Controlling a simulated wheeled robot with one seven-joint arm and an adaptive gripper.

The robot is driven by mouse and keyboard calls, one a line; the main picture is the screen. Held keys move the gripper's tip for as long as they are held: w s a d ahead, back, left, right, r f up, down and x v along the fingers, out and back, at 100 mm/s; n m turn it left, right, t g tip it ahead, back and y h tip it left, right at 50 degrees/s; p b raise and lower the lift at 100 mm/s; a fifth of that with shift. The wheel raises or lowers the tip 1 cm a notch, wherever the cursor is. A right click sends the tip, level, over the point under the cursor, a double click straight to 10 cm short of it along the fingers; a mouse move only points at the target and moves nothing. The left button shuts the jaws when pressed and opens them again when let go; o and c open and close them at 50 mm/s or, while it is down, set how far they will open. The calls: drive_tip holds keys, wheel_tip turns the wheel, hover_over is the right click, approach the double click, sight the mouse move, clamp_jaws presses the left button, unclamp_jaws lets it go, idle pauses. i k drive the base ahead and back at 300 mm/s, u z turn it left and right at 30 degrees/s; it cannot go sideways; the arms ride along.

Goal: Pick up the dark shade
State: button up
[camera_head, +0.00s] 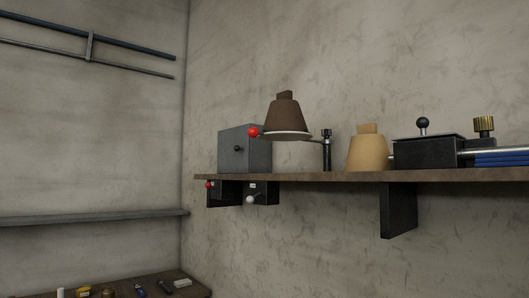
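The dark shade (286,118) is a brown, cone-like piece with a small block on top. It sits upright on a pale round plate (287,136), which a thin arm joins to a black post (327,152) on the wall shelf. A second, tan shade (368,152) of similar shape stands on the shelf to the right of the post. My gripper is not in view.
The wooden shelf (300,178) has black brackets below. A grey box (245,150) stands left of and behind the dark shade, near a red ball (253,132). A dark box (428,152) with a knob and blue rods (502,158) crowd the right. A lower bench (130,290) holds small items.

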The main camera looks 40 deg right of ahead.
sight(284, 114)
drive_tip(key=z, duration=0.3)
drive_tip(key=k, duration=0.9)
drive_tip(key=z, duration=0.75)
drive_tip(key=i, duration=0.5)
